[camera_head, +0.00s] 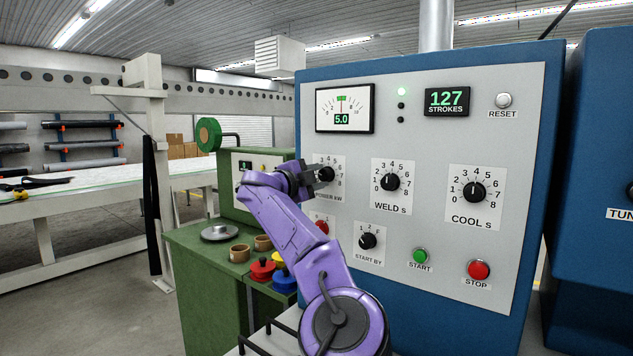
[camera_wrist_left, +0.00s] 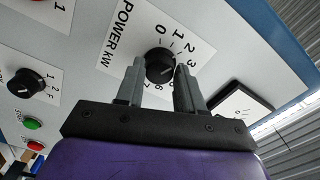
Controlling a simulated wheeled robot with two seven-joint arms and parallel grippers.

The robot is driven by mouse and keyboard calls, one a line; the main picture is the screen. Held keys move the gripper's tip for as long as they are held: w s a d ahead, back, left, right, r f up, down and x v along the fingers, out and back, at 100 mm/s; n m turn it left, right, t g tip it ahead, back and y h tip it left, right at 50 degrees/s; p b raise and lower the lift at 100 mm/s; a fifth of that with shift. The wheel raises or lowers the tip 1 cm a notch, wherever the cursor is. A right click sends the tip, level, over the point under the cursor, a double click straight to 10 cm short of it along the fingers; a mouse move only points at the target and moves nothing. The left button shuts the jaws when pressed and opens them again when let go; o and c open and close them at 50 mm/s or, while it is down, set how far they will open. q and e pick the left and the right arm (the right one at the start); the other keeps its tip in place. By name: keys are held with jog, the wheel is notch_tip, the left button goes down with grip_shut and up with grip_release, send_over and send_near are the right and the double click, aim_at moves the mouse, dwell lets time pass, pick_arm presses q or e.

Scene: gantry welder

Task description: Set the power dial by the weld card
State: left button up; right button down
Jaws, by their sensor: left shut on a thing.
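The black power dial (camera_head: 327,173) is on the upper left of the grey panel, on a white scale card marked POWER KW. It also shows in the left wrist view (camera_wrist_left: 160,66). My left gripper (camera_head: 317,177) is at the dial, with one finger on each side of it, shut on it; the fingers (camera_wrist_left: 158,78) show clearly in the left wrist view. The dial's pointer setting is hard to read behind the fingers. The meter (camera_head: 344,108) above reads 5.0, its needle near the middle. I cannot make out a weld card. My right gripper is not in view.
The weld dial (camera_head: 390,182) and cool dial (camera_head: 474,191) are to the right. Below are the start-by dial (camera_head: 367,241), green start button (camera_head: 420,256) and red stop button (camera_head: 478,270). A green cabinet (camera_head: 197,245) bearing small parts stands left of my arm.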

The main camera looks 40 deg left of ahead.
pick_arm(q)
jog(key=shift+m, duration=0.4)
jog(key=o, duration=1)
jog(key=shift+o, duration=0.2)
jog(key=shift+s+f+b, duration=0.1)
jog(key=shift+s+b, duration=0.1)
jog(key=shift+b, duration=0.15)
jog(key=s+d+b, duration=0.1)
jog(key=s+b, duration=0.3)
jog(key=s, duration=0.6)
jog(key=shift+d, duration=0.1)
